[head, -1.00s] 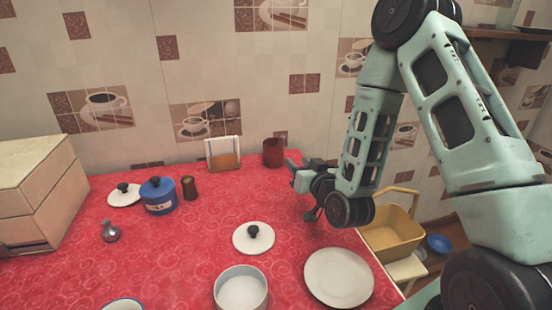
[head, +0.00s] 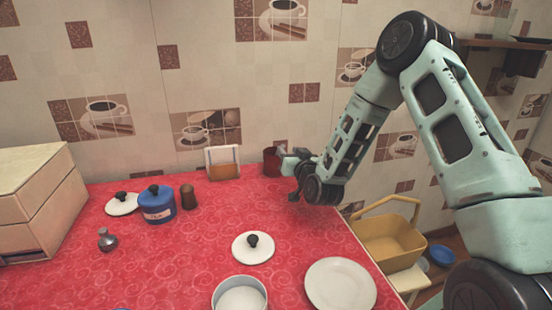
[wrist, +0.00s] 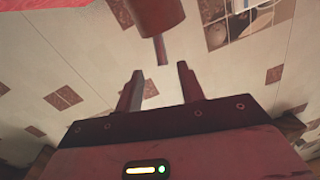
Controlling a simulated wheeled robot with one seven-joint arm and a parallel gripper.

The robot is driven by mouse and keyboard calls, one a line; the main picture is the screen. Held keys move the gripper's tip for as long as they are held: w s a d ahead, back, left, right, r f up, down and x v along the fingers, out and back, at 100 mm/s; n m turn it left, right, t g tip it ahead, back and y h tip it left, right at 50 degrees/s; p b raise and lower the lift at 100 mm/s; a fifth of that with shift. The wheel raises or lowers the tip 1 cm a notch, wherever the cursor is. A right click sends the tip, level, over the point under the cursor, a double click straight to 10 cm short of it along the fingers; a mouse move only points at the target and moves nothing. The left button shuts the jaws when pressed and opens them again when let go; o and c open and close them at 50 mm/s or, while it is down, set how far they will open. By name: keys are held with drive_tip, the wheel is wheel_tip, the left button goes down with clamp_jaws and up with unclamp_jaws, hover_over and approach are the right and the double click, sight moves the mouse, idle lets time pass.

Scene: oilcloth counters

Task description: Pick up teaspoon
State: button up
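A dark red cup (head: 270,163) stands at the far right of the red counter, near the wall. It also shows upside down at the top of the wrist view (wrist: 158,12). A thin strip (wrist: 161,50) sticks out of its mouth and looks like the teaspoon's handle; any bowl is hidden. My gripper (head: 284,160) is close to the cup, on its right in the head view. In the wrist view my gripper (wrist: 158,80) is open, and the strip's end lies ahead, roughly midway between the fingers. Nothing is between the fingertips.
A white and orange holder (head: 222,163) stands left of the cup. A brown shaker (head: 188,197), a blue pot (head: 157,205) and white lids (head: 253,248) are farther off. A white plate (head: 340,285) lies at the front right. A yellow basket (head: 390,245) stands beyond the counter's right edge.

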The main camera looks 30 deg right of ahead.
sight(283, 147)
drive_tip(key=w, duration=0.5)
drive_tip(key=shift+w+d+f, duration=0.1)
drive_tip(key=shift+f, duration=0.05)
drive_tip(key=shift+c, duration=0.3)
clamp_jaws()
wheel_tip(283, 147, up, 10)
drive_tip(key=p, duration=0.6)
